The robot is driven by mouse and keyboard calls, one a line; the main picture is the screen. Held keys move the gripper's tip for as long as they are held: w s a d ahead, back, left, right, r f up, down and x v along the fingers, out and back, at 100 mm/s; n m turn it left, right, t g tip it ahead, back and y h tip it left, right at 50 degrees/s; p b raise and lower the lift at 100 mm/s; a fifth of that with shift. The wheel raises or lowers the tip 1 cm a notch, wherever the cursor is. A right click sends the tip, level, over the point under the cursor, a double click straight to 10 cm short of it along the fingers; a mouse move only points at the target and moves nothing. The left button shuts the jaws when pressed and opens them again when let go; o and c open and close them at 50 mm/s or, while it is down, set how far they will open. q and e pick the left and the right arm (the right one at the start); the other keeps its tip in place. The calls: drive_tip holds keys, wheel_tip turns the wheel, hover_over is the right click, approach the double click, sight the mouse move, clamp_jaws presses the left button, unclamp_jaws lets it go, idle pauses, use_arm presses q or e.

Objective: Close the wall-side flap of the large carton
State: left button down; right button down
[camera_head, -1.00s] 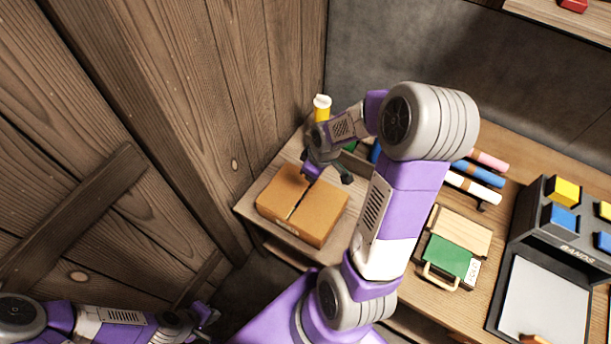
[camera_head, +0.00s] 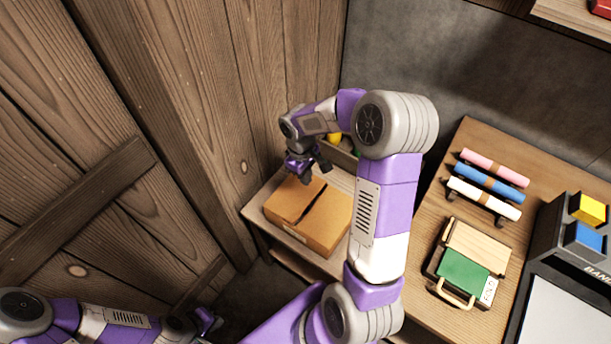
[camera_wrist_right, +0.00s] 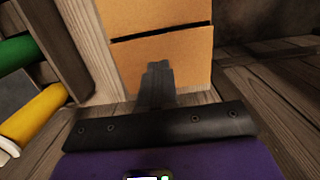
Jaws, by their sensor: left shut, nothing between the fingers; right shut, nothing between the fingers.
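The large carton (camera_head: 325,226) is brown cardboard and stands on the wooden bench beside the plank wall. Its wall-side flap (camera_head: 289,198) lies across the left part of the top. A dark slit separates this flap from the other half; I cannot tell whether the flap is fully flat. My right gripper (camera_head: 315,173) is shut and empty at the carton's far edge; contact cannot be made out. In the right wrist view its fingers (camera_wrist_right: 158,84) overlap the carton top (camera_wrist_right: 165,62), near the slit. My left gripper (camera_head: 209,322) is shut and empty, low at the left, away from the carton.
The plank wall (camera_head: 215,120) rises close to the carton's left. Pink, blue and cream rolls (camera_head: 487,182) and a green-and-wood case (camera_head: 465,270) lie to the right, beyond my right arm.

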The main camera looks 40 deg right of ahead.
sight(309, 201)
drive_tip(key=f+b, duration=0.1)
drive_tip(key=f, duration=0.2)
drive_tip(key=f+b, duration=0.1)
drive_tip(key=f, duration=0.2)
drive_tip(key=s+f+b, duration=0.1)
drive_tip(key=f, duration=0.3)
drive_tip(key=shift+d, duration=0.15)
drive_tip(key=shift+r, duration=0.1)
